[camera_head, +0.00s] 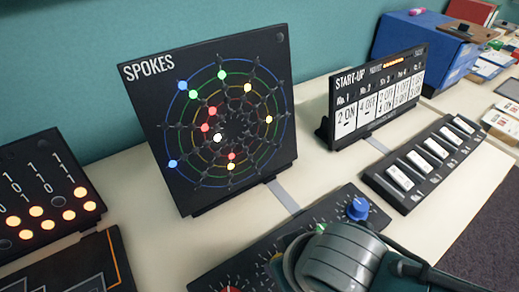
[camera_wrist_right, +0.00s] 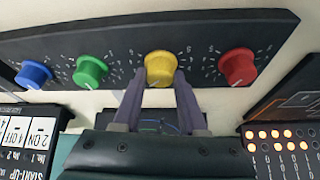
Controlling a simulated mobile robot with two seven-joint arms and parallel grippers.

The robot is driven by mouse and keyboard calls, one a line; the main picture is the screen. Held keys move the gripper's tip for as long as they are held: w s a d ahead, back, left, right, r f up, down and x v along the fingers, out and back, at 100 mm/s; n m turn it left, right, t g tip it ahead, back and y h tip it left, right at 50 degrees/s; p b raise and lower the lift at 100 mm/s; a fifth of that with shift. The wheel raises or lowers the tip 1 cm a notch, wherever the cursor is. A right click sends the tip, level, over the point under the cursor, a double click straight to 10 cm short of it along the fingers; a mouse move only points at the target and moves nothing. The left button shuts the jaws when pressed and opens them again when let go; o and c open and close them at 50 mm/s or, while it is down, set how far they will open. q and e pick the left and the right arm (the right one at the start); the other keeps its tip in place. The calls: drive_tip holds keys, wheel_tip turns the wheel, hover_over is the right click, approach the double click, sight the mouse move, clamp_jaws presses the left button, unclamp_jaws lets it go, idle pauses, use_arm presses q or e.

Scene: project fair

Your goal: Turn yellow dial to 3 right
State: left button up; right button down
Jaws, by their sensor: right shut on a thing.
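The yellow dial (camera_wrist_right: 160,66) sits on a black dial panel (camera_wrist_right: 205,40) between the green dial (camera_wrist_right: 90,70) and the red dial (camera_wrist_right: 238,66) in the right wrist view. My right gripper (camera_wrist_right: 160,84) is shut on the yellow dial, one finger on each side. A small white pointer mark shows on the dial's lower edge; the printed numbers around it are too small to read surely. In the head view my right wrist (camera_head: 340,262) covers much of the dial panel (camera_head: 262,248) and hides most of the yellow dial. My left gripper is not in view.
The blue dial (camera_head: 357,208) is at the panel's far end. The SPOKES board (camera_head: 190,190) stands behind, the START-UP board (camera_head: 345,82) behind right. A switch panel (camera_head: 430,160) lies right; a lit-number board (camera_head: 50,180) stands left. Bare table shows between them.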

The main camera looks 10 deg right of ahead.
drive_tip(key=shift+a+m+h, duration=0.15)
drive_tip(key=shift+m+h, duration=0.45)
drive_tip(key=shift+m, duration=0.9)
drive_tip(key=shift+c, duration=2.3)
unclamp_jaws()
drive_tip(key=p+v, duration=0.4)
drive_tip(key=v, duration=0.6)
